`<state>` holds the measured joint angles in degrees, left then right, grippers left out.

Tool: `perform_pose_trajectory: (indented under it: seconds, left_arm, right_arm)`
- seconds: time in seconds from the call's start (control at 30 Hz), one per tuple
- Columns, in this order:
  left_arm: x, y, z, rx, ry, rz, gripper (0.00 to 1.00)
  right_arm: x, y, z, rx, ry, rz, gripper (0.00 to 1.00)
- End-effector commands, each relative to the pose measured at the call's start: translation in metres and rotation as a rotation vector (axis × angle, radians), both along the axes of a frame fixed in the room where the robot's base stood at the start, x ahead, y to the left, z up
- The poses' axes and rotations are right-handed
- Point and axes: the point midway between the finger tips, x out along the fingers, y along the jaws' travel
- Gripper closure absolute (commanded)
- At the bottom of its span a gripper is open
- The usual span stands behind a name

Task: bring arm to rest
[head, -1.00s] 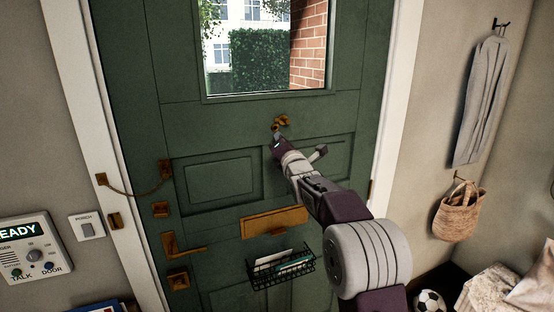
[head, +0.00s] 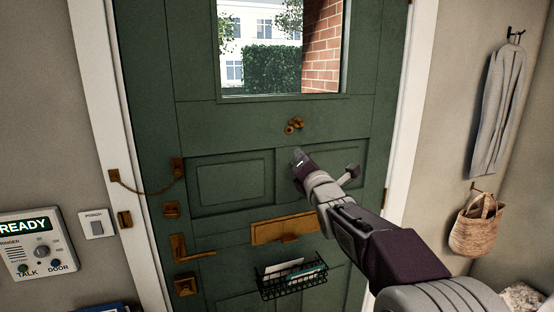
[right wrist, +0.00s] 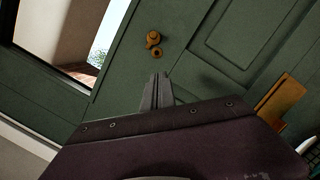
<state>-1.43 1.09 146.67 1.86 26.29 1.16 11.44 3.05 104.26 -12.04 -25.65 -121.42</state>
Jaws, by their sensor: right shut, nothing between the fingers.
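My right gripper (head: 299,157) is in front of the green door (head: 230,125), below the small brass peephole fitting (head: 293,126), and apart from that fitting. In the right wrist view its fingers (right wrist: 161,78) are together with nothing between them, and the brass fitting (right wrist: 153,40) shows beyond the tips. My right arm comes in from the lower right of the head view. My left gripper is not in view.
The door carries a chain (head: 146,187), a lever handle (head: 190,249), a brass letter slot (head: 284,229) and a wire basket with letters (head: 291,279). An intercom panel (head: 38,245) is on the left wall. A woven bag (head: 477,224) and a grey garment (head: 499,110) hang at right.

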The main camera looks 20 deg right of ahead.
Motion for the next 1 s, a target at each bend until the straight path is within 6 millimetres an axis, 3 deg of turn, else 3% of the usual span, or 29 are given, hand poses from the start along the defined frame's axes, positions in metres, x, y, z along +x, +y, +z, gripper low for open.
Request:
perform_pose_trajectory:
  seconds: [0.07, 0.17, 0.27, 0.37, 0.4, 0.5, 0.57, 0.6, 0.7, 0.8, 0.83, 1.0]
  left_arm:
    - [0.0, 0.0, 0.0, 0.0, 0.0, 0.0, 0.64]
    - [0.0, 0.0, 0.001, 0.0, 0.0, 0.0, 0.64]
    - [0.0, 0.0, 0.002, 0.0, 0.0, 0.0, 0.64]
    - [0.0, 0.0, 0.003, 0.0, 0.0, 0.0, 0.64]
    - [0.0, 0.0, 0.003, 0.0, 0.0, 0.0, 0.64]
    - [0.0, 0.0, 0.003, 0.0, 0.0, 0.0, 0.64]
    - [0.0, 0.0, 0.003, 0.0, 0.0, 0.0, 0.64]
    - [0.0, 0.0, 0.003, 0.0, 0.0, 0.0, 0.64]
    - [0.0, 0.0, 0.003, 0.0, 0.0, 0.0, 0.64]
    - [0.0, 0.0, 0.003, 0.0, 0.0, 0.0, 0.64]
    - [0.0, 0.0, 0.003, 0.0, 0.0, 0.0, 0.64]
    - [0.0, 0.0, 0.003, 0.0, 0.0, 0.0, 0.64]
  right_arm:
    - [0.0, 0.002, 0.0, 0.0, 0.0, 0.003, 1.0]
    - [0.002, 0.028, -0.004, 0.002, 0.011, 0.053, 1.0]
    - [-0.003, 0.055, -0.073, 0.074, 0.172, 0.094, 1.0]
    - [-0.026, 0.073, -0.163, 0.342, 0.408, 0.078, 1.0]
    - [-0.041, 0.077, -0.198, 0.472, 0.501, 0.047, 1.0]
    - [-0.091, 0.087, -0.279, 0.812, 0.715, -0.103, 1.0]
    - [-0.128, 0.091, -0.321, 1.024, 0.822, -0.248, 1.0]
    - [-0.156, 0.093, -0.346, 1.168, 0.879, -0.371, 1.0]
    - [-0.23, 0.094, -0.395, 1.503, 0.942, -0.762, 1.0]
    - [-0.282, 0.095, -0.417, 1.74, 0.878, -1.13, 1.0]
    - [-0.291, 0.095, -0.42, 1.789, 0.845, -1.213, 1.0]
    - [-0.308, 0.096, -0.422, 1.95, 0.682, -1.454, 1.0]
